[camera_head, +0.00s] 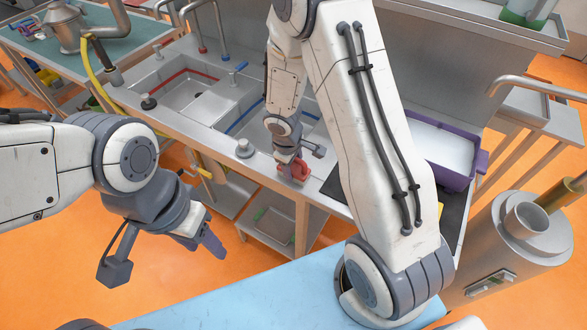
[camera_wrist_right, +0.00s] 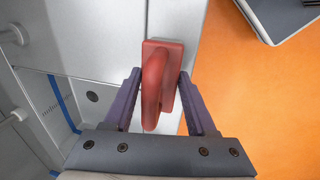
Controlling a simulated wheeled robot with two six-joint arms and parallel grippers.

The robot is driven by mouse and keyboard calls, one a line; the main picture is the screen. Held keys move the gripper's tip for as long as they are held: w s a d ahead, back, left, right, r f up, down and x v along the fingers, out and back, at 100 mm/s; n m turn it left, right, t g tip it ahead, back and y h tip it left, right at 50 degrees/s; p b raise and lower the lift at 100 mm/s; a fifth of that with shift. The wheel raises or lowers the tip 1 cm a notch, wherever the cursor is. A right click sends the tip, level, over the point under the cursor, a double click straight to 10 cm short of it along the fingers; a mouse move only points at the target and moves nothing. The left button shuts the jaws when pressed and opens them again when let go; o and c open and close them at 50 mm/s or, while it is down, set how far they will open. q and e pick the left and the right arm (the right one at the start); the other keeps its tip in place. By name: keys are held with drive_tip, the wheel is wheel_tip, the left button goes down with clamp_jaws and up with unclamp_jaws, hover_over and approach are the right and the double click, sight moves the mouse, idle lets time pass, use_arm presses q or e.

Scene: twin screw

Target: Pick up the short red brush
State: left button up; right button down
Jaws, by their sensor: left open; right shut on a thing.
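The short red brush (camera_head: 297,170) is at the front rim of the sink counter, below my right arm in the head view. In the right wrist view the brush (camera_wrist_right: 160,85) sits between the two purple fingers of my right gripper (camera_wrist_right: 158,90). My right gripper (camera_head: 292,163) is shut on it; whether the brush rests on the counter or is just above it I cannot tell. My left gripper (camera_head: 208,238) is open and empty, over the orange floor at the left, well apart from the brush.
The steel counter (camera_head: 170,118) has sink basins with red and blue edges and several taps. A purple tub (camera_head: 458,178) stands right of my right arm. A metal cylinder (camera_head: 505,255) is at the lower right. A light blue surface (camera_head: 270,300) lies in front.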

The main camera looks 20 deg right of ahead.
drive_tip(key=shift+r, duration=0.1)
drive_tip(key=shift+r, duration=0.3)
drive_tip(key=r+p, duration=0.1)
drive_tip(key=r, duration=0.3)
drive_tip(key=shift+d+p, duration=0.2)
drive_tip(key=shift+p, duration=0.15)
drive_tip(key=s+d+r+p, duration=0.1)
drive_tip(key=s+d+r, duration=0.4)
drive_tip(key=d, duration=0.4)
drive_tip(key=shift+s+d+r, duration=0.4)
drive_tip(key=shift+r, duration=0.2)
